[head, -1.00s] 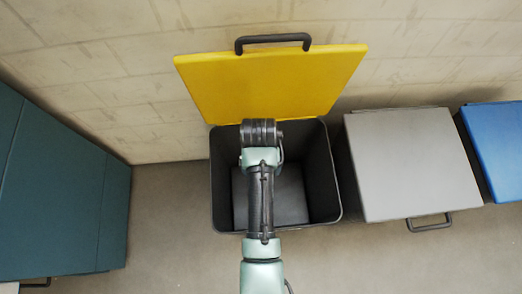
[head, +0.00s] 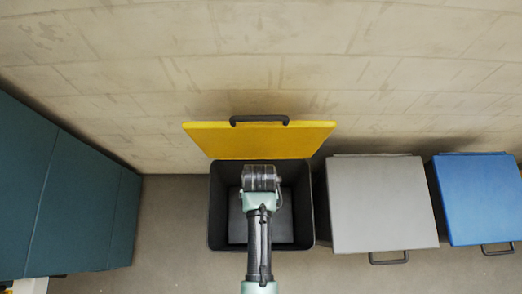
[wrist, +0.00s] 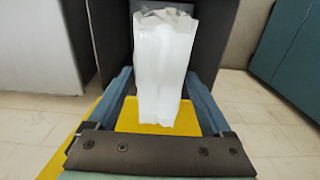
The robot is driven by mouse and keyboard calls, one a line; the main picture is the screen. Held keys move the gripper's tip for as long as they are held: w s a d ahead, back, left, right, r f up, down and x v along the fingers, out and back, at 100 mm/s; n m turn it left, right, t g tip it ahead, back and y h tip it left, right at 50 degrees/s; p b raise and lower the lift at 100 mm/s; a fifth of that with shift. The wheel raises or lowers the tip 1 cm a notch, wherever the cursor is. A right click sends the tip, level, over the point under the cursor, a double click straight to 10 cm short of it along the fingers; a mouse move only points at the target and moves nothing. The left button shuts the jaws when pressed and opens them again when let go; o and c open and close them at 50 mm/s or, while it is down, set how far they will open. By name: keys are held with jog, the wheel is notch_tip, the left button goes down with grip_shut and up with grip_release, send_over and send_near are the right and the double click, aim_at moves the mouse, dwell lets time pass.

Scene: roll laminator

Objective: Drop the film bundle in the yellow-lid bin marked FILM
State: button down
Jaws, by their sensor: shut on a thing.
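The bin (head: 216,215) stands against the wall with its yellow lid (head: 262,141) raised and its dark inside open. I cannot see a FILM mark on it. My arm reaches over the opening in the head view, where the gripper itself and the bundle are hidden. In the wrist view my gripper (wrist: 160,88) is shut on the film bundle (wrist: 165,62), a white, upright, crinkled packet between the two blue fingers. The yellow lid also shows behind and beside the fingers in the wrist view (wrist: 83,138).
A grey-lidded bin (head: 381,205) stands just right of the open bin, and a blue-lidded bin (head: 478,198) stands farther right; both are closed. A teal cabinet (head: 85,200) stands at the left. Bare floor (head: 175,220) lies between the cabinet and the open bin.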

jog(key=shift+f+b, duration=3.55)
jog(key=shift+b, duration=0.35)
jog(key=shift+r, duration=0.1)
grip_release()
notch_tip(320, 180, up, 13)
jog(key=shift+s+p, duration=0.1)
jog(key=shift+p, duration=0.55)
jog(key=shift+s, duration=0.1)
